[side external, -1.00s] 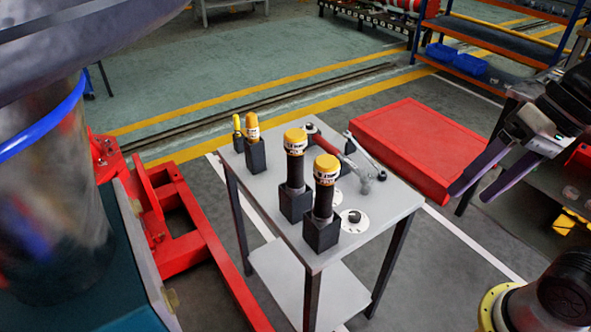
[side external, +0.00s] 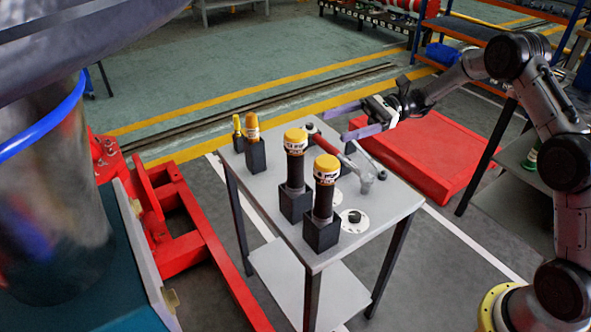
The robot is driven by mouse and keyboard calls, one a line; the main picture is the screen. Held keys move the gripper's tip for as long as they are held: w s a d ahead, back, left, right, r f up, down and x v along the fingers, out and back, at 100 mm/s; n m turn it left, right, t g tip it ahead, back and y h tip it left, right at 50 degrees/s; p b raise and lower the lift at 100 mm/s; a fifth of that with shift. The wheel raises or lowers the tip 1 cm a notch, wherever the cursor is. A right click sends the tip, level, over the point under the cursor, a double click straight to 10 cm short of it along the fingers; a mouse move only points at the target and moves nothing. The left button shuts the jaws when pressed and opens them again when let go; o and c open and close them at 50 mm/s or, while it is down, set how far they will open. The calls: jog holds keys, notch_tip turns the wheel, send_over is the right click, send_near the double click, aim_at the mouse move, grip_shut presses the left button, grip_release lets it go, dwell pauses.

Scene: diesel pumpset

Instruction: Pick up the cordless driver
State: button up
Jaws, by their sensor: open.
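I cannot tell for sure which item is the cordless driver. A tool with a red handle and a grey metal part (side external: 330,139) lies at the far right side of the grey table (side external: 395,207). Two thick black tools with yellow caps stand upright in black holders, one nearer (side external: 325,195) and one behind it (side external: 295,165). My gripper (side external: 334,122) is open and empty. Its two long fingers point left, over the table's far right edge near the red-handled tool, and partly cover the view there. It appears to be above the tool; contact is not visible.
Two smaller yellow-topped items, a thin one (side external: 237,125) and a thicker one (side external: 252,128), stand at the table's far left. White round discs, one with a black knob (side external: 354,217), lie at the right.

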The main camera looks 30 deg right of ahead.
aim_at(295, 157)
jog(key=d+f+m+t, duration=0.1)
jog(key=d+f+m, duration=0.2)
jog(key=f, duration=0.5)
jog(key=x, duration=0.9)
jog(key=w+x, duration=0.1)
jog(key=x, duration=0.3)
jog(key=shift+a+r, duration=0.15)
jog(key=shift+r, duration=0.05)
jog(key=shift+c, duration=0.2)
grip_shut()
jog(key=shift+r, duration=0.15)
dwell(0.4)
